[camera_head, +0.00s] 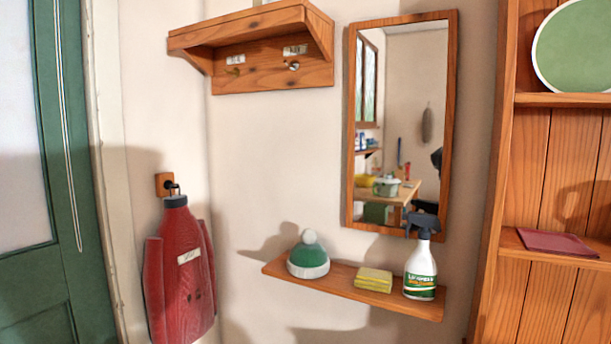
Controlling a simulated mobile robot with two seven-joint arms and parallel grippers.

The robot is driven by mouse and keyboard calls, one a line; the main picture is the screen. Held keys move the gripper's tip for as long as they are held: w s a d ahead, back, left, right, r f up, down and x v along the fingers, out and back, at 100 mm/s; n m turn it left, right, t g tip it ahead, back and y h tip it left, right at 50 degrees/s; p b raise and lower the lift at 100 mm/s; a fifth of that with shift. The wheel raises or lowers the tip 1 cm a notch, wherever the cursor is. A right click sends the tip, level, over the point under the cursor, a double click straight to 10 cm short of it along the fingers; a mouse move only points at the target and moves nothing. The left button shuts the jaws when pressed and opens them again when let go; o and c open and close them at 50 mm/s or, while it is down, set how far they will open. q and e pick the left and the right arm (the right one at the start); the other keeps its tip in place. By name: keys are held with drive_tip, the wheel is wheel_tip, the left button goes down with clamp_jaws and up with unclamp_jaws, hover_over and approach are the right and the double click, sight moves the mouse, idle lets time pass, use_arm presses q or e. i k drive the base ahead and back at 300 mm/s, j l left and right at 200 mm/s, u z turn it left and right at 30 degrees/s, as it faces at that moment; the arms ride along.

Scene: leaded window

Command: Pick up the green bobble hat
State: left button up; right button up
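The green bobble hat (308,258) sits upright at the left end of a small wooden wall shelf (334,278). It has a white bobble on top and a white brim. Nothing covers it. Neither of my grippers shows in the head view.
On the same shelf, right of the hat, are a yellow sponge (373,280) and a white spray bottle (421,265). A mirror (402,120) hangs above. A red coat (181,270) hangs at left. A peg rack (255,50) is higher up, and a wooden dresser (530,170) stands at right.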

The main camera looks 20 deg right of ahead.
sight(308, 258)
drive_tip(key=z, duration=0.65)
drive_tip(key=i+j+z, duration=0.2)
drive_tip(key=z, duration=0.3)
drive_tip(key=i+j+z, duration=0.2)
drive_tip(key=z, duration=0.25)
drive_tip(key=i+j+z, duration=0.2)
drive_tip(key=j, duration=0.25)
drive_tip(key=j+z, duration=0.2)
drive_tip(key=j, duration=0.25)
